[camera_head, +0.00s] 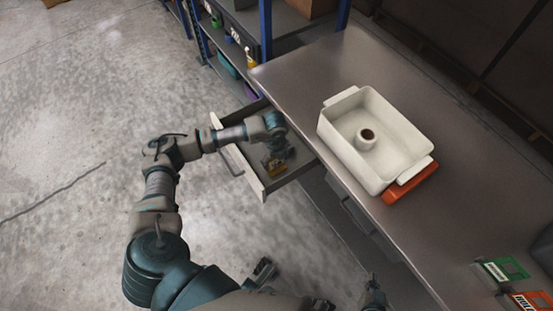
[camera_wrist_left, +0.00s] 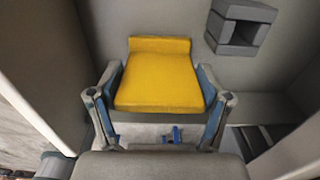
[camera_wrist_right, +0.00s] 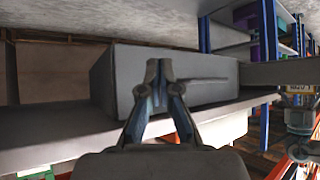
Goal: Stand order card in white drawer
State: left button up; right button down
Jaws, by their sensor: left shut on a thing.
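The white drawer (camera_head: 264,184) is pulled out from under the steel table, its handle facing left. My left gripper (camera_head: 277,158) reaches down into it. In the left wrist view, my left gripper (camera_wrist_left: 160,92) is shut on a yellow piece (camera_wrist_left: 160,75), seemingly the order card, with one finger at each side. My right gripper (camera_wrist_right: 160,75) looks shut and empty, in front of a grey box-like face.
A white bin (camera_head: 345,155) with a central post stands on the steel table (camera_head: 310,75), beside an orange piece (camera_head: 411,184). A green-framed card (camera_head: 503,268) and an orange card (camera_head: 530,300) lie at lower right. A grey block (camera_wrist_left: 240,25) sits in the drawer. Blue-posted shelving stands behind.

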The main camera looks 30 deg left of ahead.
jog(key=shift+r, duration=0.1)
pick_arm(q)
jog(key=o, duration=1.1)
jog(key=shift+r, duration=0.2)
notch_tip(320, 180, up, 11)
jog(key=p, duration=0.2)
jog(key=shift+f+p, duration=0.1)
jog(key=shift+p, duration=0.25)
jog(key=shift+r, duration=0.5)
pick_arm(e)
jog(key=s+d+f+g+h, duration=0.1)
jog(key=s+d+f+g, duration=0.2)
jog(key=s, duration=0.6)
jog(key=g, duration=0.2)
jog(key=shift+d+g, duration=0.15)
jog(key=shift+g, duration=0.15)
